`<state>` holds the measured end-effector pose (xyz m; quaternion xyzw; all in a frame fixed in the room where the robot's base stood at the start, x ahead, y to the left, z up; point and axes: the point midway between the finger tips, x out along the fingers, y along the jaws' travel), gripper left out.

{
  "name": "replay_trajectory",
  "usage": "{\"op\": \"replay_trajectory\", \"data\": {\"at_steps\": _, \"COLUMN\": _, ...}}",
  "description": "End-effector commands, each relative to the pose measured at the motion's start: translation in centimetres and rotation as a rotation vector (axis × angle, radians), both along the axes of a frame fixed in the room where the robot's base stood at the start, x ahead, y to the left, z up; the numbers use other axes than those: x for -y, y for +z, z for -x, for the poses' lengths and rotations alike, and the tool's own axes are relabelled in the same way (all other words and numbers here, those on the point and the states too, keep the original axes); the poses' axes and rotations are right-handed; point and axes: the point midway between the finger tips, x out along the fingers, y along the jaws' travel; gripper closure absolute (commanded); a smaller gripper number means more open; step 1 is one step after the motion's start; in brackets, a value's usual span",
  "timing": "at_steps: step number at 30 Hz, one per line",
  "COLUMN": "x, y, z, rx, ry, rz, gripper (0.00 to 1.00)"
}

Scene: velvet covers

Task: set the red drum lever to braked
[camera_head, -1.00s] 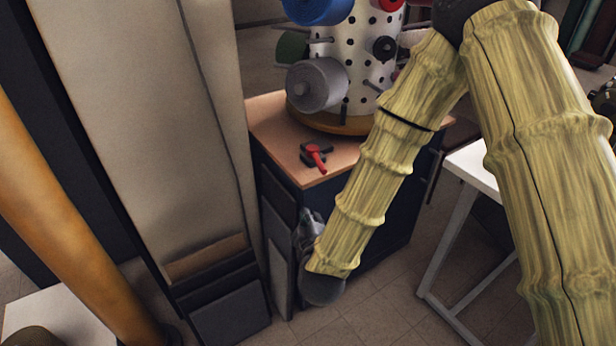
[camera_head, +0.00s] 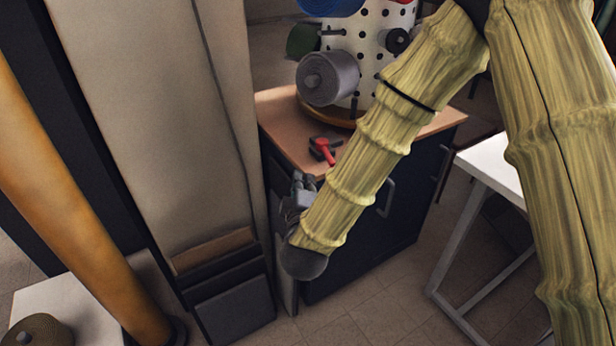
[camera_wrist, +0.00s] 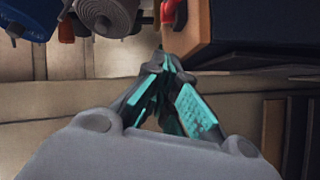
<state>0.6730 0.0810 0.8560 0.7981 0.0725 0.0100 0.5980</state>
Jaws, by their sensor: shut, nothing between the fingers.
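The red drum lever (camera_head: 324,151) sits on a dark base on the wooden top of a dark cabinet (camera_head: 283,118), close to its front left edge. In the wrist view a red part of the lever (camera_wrist: 168,12) shows at the top edge, just above my fingertips in the picture. The drum (camera_head: 366,66) is white with dark holes and stands behind the lever. My gripper (camera_head: 302,182) is in front of the cabinet's left corner, below the lever in the picture and apart from it. In the wrist view its teal-padded fingers (camera_wrist: 160,65) meet at the tips and hold nothing.
Spools hang on the drum, among them a grey one (camera_head: 328,77). A tall beige panel (camera_head: 165,120) stands close on the left, with an orange post (camera_head: 70,215) nearer. A white table (camera_head: 495,165) is at the right. Tiled floor (camera_head: 375,300) is open in front of the cabinet.

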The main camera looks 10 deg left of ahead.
Motion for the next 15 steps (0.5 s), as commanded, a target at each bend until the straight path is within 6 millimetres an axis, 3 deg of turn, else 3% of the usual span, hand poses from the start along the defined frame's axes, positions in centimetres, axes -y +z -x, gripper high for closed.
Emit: {"op": "replay_trajectory", "data": {"at_steps": 15, "x": -0.9, "y": -0.6, "z": -8.4, "rx": -0.001, "ry": -0.002, "rz": -0.002, "gripper": 1.00}}
